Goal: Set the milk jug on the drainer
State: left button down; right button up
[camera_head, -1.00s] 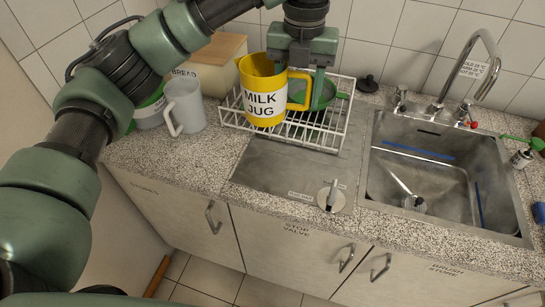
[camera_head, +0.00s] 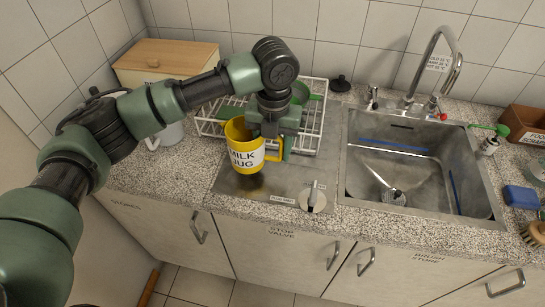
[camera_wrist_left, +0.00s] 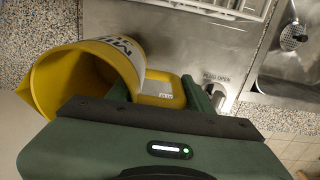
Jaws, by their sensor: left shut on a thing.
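The yellow milk jug (camera_head: 240,165) has a white MILK JUG label and stands nearly upright over the steel draining plate (camera_head: 235,183). A dark patch shows under it; I cannot tell whether its base touches the plate. My left gripper (camera_head: 277,150) is shut on the jug's handle, on the jug's right side. In the left wrist view, the jug (camera_wrist_left: 95,65) lies at the left and its handle (camera_wrist_left: 163,91) is between the fingers (camera_wrist_left: 160,95). The white wire rack (camera_head: 215,128) stands behind the jug, holding green dishes. My right gripper is not in view.
The sink (camera_head: 400,160) with its tap (camera_head: 455,65) is to the right. A knob (camera_head: 314,198) sits near the plate's front right. A grey jug (camera_head: 170,134) and a bread box (camera_head: 165,58) stand at the left. Bare plate lies right of the jug.

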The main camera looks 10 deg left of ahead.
aim_at(273, 157)
pick_arm(q)
jog(key=shift+f, duration=1.95)
jog(key=shift+p, duration=0.3)
jog(key=c, duration=0.6)
grip_release()
notch_tip(273, 157, up, 12)
jog(key=shift+s+d+r+b, duration=0.1)
jog(key=shift+b, duration=1.05)
